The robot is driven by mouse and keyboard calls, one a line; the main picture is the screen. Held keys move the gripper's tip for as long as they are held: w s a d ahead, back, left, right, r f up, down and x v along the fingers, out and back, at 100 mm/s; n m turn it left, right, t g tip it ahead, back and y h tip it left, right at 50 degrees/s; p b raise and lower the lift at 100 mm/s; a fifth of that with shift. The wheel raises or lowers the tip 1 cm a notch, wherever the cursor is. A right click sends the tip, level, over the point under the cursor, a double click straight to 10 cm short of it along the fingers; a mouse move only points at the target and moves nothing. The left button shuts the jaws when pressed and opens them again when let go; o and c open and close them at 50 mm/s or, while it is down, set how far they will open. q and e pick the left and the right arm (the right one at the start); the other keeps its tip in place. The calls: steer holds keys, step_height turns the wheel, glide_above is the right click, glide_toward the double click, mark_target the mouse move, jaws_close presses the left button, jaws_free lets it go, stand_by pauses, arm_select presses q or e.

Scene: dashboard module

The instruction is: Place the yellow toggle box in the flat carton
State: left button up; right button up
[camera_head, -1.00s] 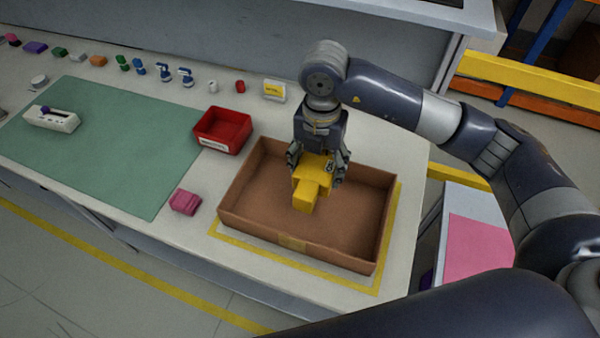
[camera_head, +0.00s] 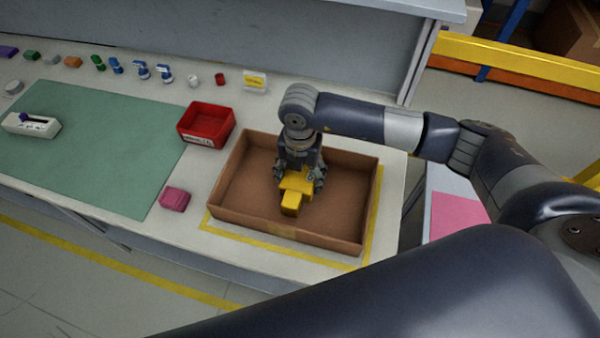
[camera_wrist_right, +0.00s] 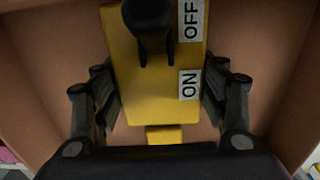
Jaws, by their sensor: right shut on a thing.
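The yellow toggle box (camera_head: 293,200) is inside the walls of the flat brown carton (camera_head: 335,238), near its middle. In the right wrist view the yellow toggle box (camera_wrist_right: 150,85) shows a black toggle and ON and OFF labels. My right gripper (camera_head: 298,178) points down into the carton and is shut on the box, with a finger on each side of it. In the wrist view the right gripper (camera_wrist_right: 160,105) hides part of the box. I cannot tell whether the box touches the carton floor. My left gripper is not in view.
A red bin (camera_head: 207,125) stands left of the carton on the worktop. A pink block (camera_head: 174,199) lies near the carton's left corner. A white device (camera_head: 32,125) sits on the green mat (camera_head: 95,150). Several small parts line the back.

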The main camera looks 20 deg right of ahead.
mark_target(299, 174)
steer(key=shift+f, duration=0.2)
steer(key=o, duration=1.1)
steer(key=shift+r, duration=0.1)
steer(key=shift+o, duration=0.4)
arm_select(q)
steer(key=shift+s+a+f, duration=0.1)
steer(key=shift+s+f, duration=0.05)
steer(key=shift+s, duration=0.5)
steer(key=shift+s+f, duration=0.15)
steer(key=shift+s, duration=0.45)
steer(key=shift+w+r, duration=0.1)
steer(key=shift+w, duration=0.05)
arm_select(e)
steer(key=shift+r, duration=0.1)
steer(key=shift+r, duration=0.2)
step_height(299, 174, up, 10)
steer(key=b, duration=0.3)
steer(key=shift+r, duration=0.25)
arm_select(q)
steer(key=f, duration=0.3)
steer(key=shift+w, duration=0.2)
arm_select(e)
steer(key=shift+r, duration=0.65)
